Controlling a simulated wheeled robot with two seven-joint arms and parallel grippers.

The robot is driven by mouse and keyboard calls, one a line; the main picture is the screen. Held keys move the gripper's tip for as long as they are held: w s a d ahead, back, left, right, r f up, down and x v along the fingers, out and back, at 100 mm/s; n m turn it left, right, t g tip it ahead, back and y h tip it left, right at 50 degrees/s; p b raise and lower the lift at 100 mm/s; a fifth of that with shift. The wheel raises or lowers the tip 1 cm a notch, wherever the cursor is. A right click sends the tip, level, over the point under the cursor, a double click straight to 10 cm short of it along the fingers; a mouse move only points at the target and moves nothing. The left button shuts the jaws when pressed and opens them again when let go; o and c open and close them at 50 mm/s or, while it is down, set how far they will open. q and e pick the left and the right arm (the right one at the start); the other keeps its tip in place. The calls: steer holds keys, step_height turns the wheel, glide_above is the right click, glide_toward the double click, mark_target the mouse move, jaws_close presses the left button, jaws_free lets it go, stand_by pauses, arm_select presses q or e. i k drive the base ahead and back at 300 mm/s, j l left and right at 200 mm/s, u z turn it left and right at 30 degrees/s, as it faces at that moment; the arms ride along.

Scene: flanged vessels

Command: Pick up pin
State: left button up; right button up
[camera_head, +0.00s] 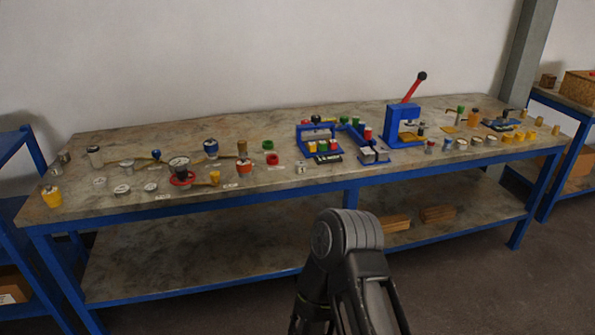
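I cannot tell which of the small parts on the workbench (130,220) is the pin; they are too small to make out. Small upright parts at the right include yellow pieces (507,139) and a brass-coloured one (473,117). A brass-coloured upright part (242,148) stands left of the middle, near a dark round part on a red base (181,170). A dark grey arm of mine rises at the bottom middle, in front of the bench and apart from the parts. Neither gripper's fingers show.
A blue press with a red lever (401,122) and a blue fixture (319,137) stand on the bench. Wooden blocks (437,214) lie on its lower shelf. Blue-framed benches flank it at left (14,143) and right (560,105). The floor in front is clear.

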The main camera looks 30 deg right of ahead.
mark_target(355, 119)
steer(key=z, duration=1.35)
steer(key=u, duration=0.25)
steer(key=i+l+u, duration=0.45)
steer(key=u, duration=0.2)
steer(key=i+l+u, duration=0.2)
steer(key=l+u, duration=0.15)
steer(key=i+l, duration=0.15)
steer(key=l, duration=0.2)
steer(key=i+l, duration=0.1)
steer(key=l, duration=0.3)
steer(key=i+l+u, duration=0.1)
steer(key=l, duration=0.25)
steer(key=i+l, duration=0.15)
steer(key=l, duration=0.2)
steer(key=i+l+u, duration=0.1)
steer(key=l, duration=0.3)
